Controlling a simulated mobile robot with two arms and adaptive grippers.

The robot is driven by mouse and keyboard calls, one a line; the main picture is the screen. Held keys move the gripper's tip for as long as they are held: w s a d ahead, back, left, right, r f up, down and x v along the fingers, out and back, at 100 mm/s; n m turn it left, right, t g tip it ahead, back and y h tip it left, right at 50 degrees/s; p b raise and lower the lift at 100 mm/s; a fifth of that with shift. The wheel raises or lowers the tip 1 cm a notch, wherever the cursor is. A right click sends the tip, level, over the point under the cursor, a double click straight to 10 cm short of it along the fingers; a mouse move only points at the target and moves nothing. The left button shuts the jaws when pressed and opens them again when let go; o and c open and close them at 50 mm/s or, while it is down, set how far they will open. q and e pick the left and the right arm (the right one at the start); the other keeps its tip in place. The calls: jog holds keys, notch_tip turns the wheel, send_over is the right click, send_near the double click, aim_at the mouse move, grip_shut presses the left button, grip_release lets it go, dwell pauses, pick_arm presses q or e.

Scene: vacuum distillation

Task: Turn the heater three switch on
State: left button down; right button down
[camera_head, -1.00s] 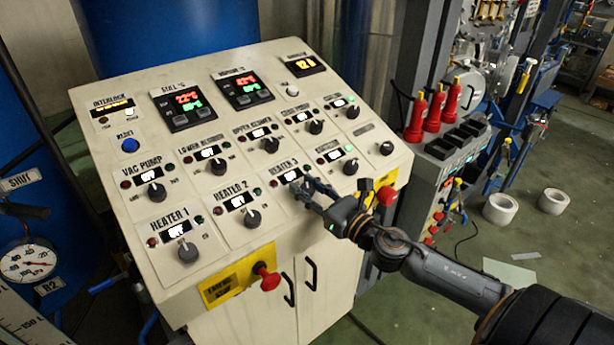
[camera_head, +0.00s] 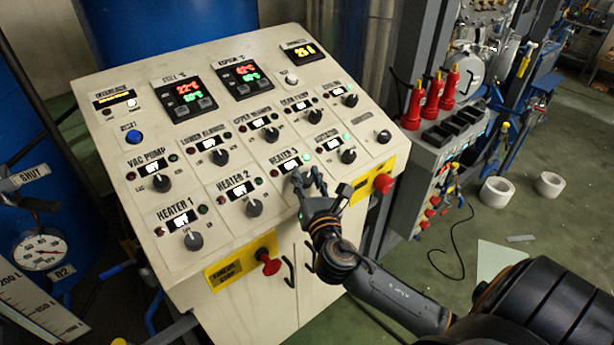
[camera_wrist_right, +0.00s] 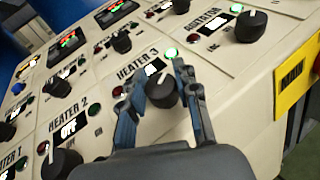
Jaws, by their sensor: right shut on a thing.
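The heater 3 switch is a round black knob (camera_wrist_right: 161,90) with a pale pointer line, below the HEATER 3 label in the right wrist view. My right gripper (camera_wrist_right: 160,72) has one finger on each side of this knob and is shut on it. In the head view my right gripper (camera_head: 309,184) covers most of the knob. The green lamp (camera_wrist_right: 171,53) above the knob is lit, and the red lamp (camera_wrist_right: 118,92) looks dark. The small white display (camera_wrist_right: 153,67) between them is too blurred to read. My left gripper is not in view.
The heater 2 knob (camera_head: 254,207) and heater 1 knob (camera_head: 193,240) sit to the left on the sloped panel. A red emergency button (camera_head: 383,183) is close on the right, and another red button (camera_head: 270,266) is on the panel front.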

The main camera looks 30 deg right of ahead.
dwell(0.3)
jog(key=c, duration=1)
grip_release()
jog(key=shift+o, duration=0.2)
jog(key=shift+s, duration=0.1)
jog(key=shift+s+a+f, duration=0.1)
jog(key=shift+s+a, duration=0.1)
jog(key=shift+s, duration=0.1)
jog(key=v, duration=1.1)
